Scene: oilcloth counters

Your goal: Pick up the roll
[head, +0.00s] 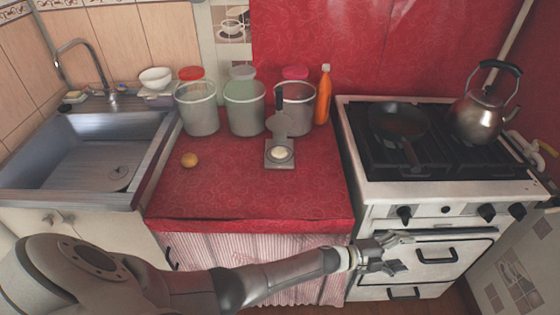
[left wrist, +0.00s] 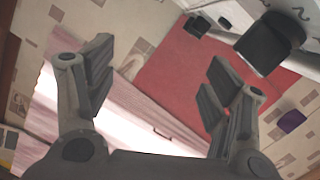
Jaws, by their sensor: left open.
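A small round golden-brown roll (head: 189,160) lies on the left part of the red counter (head: 210,196) in the head view, near the sink. My left gripper (head: 388,255) is in front of the stove's lower front, to the right of the counter and well away from the roll. Its two fingers are spread apart with nothing between them, as the left wrist view (left wrist: 160,84) also shows. I cannot make out the roll in the left wrist view. My right gripper is not in view.
Several translucent canisters (head: 245,108) and an orange bottle (head: 323,96) stand along the back of the counter. A grey press (head: 279,163) holding a pale disc stands open mid-counter. The sink (head: 88,160) is left; the stove with pan (head: 398,124) and kettle (head: 478,116) is right. The counter's front is clear.

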